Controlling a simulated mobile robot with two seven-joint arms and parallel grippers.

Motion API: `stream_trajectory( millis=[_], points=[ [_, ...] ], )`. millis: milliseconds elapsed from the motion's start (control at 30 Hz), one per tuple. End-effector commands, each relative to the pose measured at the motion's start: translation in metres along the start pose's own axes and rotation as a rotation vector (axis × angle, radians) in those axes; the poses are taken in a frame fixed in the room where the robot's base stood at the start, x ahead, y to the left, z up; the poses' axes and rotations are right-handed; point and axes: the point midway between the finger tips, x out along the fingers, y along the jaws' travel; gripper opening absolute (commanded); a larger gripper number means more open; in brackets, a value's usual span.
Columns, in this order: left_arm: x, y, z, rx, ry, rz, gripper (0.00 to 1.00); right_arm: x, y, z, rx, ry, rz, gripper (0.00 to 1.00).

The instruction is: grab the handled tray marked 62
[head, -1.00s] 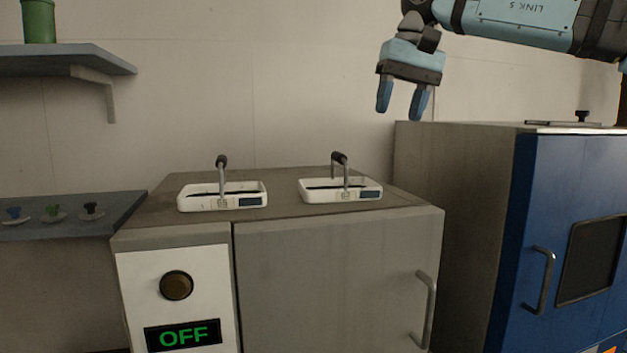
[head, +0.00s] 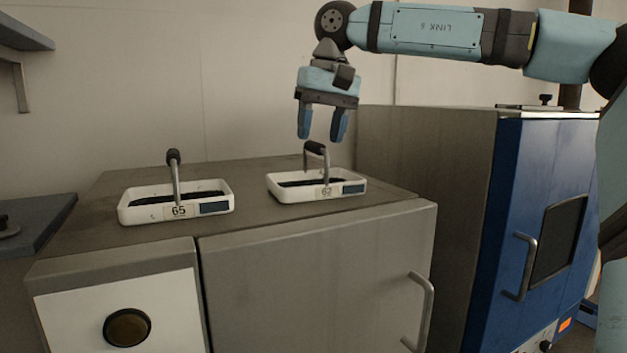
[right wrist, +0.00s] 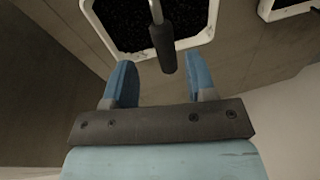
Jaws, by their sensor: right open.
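The handled tray marked 62 (head: 318,192) is white with dark contents and stands on top of the grey cabinet, at the right. Its arched handle has a dark grip (head: 316,147). My right gripper (head: 321,138) points down, open and empty, just above the handle. In the right wrist view the dark grip (right wrist: 163,45) lies just beyond the gap between the open fingertips (right wrist: 158,68), and the tray's white rim (right wrist: 212,18) shows behind it. A similar tray marked 65 (head: 140,212) stands to the left. My left gripper is not in view.
The grey cabinet (head: 320,262) has a door with a bar handle (head: 426,310) and a round button (head: 127,327). A taller blue-fronted cabinet (head: 505,200) stands close at the right. Shelves are on the wall at the left.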

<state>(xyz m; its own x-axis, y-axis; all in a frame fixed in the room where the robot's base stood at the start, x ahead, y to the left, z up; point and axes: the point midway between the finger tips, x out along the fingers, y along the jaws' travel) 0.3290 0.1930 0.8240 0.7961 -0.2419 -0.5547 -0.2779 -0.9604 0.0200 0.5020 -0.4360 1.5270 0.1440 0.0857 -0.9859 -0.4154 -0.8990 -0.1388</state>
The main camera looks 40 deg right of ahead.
Motion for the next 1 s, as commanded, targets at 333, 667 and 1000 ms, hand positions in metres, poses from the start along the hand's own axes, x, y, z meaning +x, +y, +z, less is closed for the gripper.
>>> stream_trajectory(
  millis=[333, 667, 1000],
  points=[
    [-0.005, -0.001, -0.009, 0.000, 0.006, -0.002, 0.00, 0.041, -0.008, 0.005, 0.000, -0.002, 0.001, 0.51],
    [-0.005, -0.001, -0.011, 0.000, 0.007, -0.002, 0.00, 0.054, -0.008, 0.005, 0.000, 0.001, -0.001, 0.51],
    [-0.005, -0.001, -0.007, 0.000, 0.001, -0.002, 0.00, 0.053, -0.008, 0.004, 0.000, 0.001, -0.001, 0.00]
  ],
)
